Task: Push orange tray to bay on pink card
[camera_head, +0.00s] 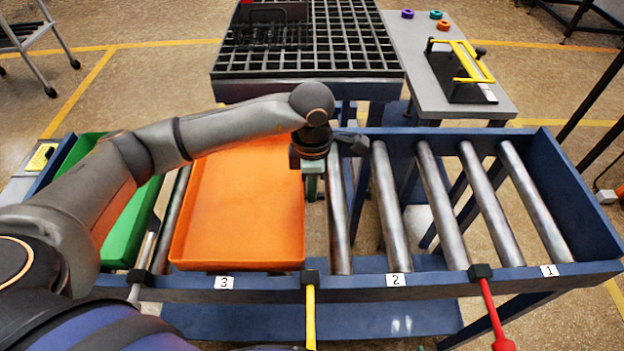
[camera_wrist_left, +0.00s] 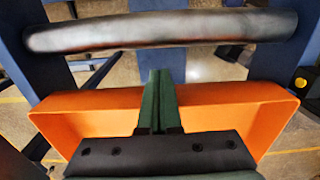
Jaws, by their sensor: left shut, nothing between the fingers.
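The orange tray (camera_head: 245,215) lies on the roller rack behind label 3 (camera_head: 224,283). Its wall also shows in the left wrist view (camera_wrist_left: 90,100). My left gripper (camera_head: 312,190) points down at the tray's right wall, on the side towards label 2 (camera_head: 396,280). Its green fingers (camera_wrist_left: 160,95) are shut with nothing between them and cross the line of the tray's wall in the wrist view. I cannot tell if they touch it. My left arm covers the tray's upper left corner. No pink card shows. My right gripper is not in view.
A green tray (camera_head: 125,225) lies left of the orange tray, partly behind my arm. Bare rollers (camera_head: 437,205) run right to label 1 (camera_head: 549,271). A yellow lever (camera_head: 311,312) and a red lever (camera_head: 495,315) stand at the front rail. A black grid table (camera_head: 310,45) stands behind.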

